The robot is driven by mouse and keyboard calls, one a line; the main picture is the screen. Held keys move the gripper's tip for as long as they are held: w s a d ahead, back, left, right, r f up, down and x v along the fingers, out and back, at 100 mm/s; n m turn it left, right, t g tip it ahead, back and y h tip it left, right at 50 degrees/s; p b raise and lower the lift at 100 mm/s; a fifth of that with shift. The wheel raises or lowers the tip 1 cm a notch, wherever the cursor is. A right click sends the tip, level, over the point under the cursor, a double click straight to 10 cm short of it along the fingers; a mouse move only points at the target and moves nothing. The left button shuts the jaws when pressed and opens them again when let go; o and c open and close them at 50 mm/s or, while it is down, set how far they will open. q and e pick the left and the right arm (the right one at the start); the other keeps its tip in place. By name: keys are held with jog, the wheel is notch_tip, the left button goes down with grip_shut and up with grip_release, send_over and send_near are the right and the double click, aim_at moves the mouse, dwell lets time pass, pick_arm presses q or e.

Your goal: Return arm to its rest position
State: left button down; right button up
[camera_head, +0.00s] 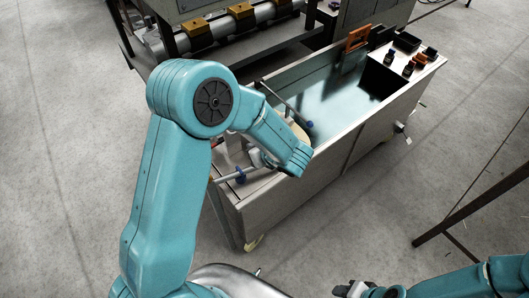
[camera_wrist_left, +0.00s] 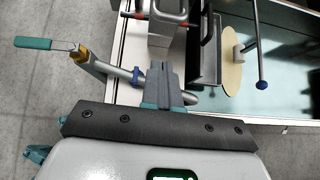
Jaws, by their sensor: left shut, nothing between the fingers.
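My left arm (camera_head: 165,200) is teal, bent at the elbow, and reaches over the near end of the metal water tank (camera_head: 340,140). Its wrist hides the left gripper in the head view. In the left wrist view the left gripper (camera_wrist_left: 165,72) is shut and empty, its grey fingers close together above a metal pipe with a blue collar (camera_wrist_left: 136,76). I cannot tell whether they touch the pipe. My right gripper (camera_head: 352,290) shows only partly at the bottom edge of the head view; its opening is unclear.
A teal-handled lever (camera_wrist_left: 46,43) stands beside the pipe. A round tan disc (camera_wrist_left: 232,62) and a blue-tipped rod (camera_wrist_left: 260,50) are at the tank. Small bottles (camera_head: 409,68) stand on its far end. A machine (camera_head: 235,25) lies behind; the left floor is clear.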

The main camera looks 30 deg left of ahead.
pick_arm(q)
jog(key=v, duration=0.6)
jog(key=shift+w, duration=0.1)
jog(key=s+d+f+n+g+h, duration=0.1)
jog(key=s+d+f+n+h, duration=0.4)
jog(key=s+f+n, duration=0.4)
jog(key=s+d+f+n+g+h, duration=0.2)
jog(key=s+d+f+n+h, duration=0.4)
jog(key=f+n, duration=0.7)
jog(key=s+n+h, duration=0.2)
jog(key=n, duration=0.1)
jog(key=shift+s+d, duration=0.25)
jog(key=shift+s, duration=0.15)
